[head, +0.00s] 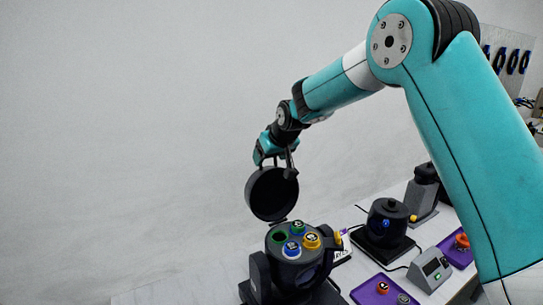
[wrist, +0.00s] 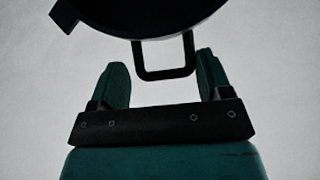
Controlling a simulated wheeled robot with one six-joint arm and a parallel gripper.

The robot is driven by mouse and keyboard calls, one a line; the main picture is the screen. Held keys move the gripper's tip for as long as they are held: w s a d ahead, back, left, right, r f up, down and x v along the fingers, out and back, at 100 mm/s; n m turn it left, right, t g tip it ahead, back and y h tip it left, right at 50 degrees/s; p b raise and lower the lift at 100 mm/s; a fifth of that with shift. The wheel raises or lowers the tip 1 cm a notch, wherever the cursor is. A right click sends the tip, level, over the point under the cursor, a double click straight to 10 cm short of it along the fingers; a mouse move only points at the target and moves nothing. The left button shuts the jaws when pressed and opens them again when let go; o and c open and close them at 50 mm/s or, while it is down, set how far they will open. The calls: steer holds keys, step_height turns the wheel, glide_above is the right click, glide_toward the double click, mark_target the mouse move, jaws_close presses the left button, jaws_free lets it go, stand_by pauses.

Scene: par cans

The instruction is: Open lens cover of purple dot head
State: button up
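A dark lamp head (head: 290,262) stands at the front centre in the head view. Its round black lens cover (head: 268,195) is swung up, nearly upright at the rear of the top. The open top shows green, blue and yellow round pieces. I cannot make out a purple dot on this head. My gripper (head: 276,160) is at the cover's upper edge. In the wrist view the cover's dark rim (wrist: 140,15) fills the top, and its square loop handle (wrist: 165,76) hangs between my fingers (wrist: 162,72). The fingers are apart, with gaps on both sides of the handle.
Another dark head (head: 386,222) with a blue dot stands to the right on a black base. Behind it is a grey and black device (head: 424,190). A small grey box (head: 430,270) and purple trays (head: 368,292) lie at the right. The space left of the open head is clear.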

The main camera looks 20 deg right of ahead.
steer(key=shift+s+a, duration=0.1)
steer(key=shift+s+r+b, duration=0.2)
steer(key=shift+r+b, duration=0.05)
steer(key=shift+b, duration=0.05)
steer(key=b+v, duration=0.5)
steer(key=v, duration=1.1)
steer(key=shift+s+r+b, duration=0.2)
steer(key=shift+r+b, duration=0.05)
steer(key=shift+b, duration=0.05)
steer(key=s+a+f+n+g+y+b, duration=0.1)
steer(key=s+a+f+g, duration=0.1)
steer(key=s+f, duration=0.5)
steer(key=s+a+f+n+g+y+b, duration=0.1)
steer(key=s+f, duration=0.5)
steer(key=s, duration=0.9)
steer(key=s+a+f+n+g+b, duration=0.2)
steer(key=s+a+f, duration=0.4)
steer(key=s, duration=0.5)
steer(key=shift+s+a+f+n+g+y+b, duration=0.4)
steer(key=shift+f+g, duration=0.4)
steer(key=shift+g, duration=0.4)
steer(key=shift+w+d, duration=0.1)
steer(key=shift+w, duration=0.1)
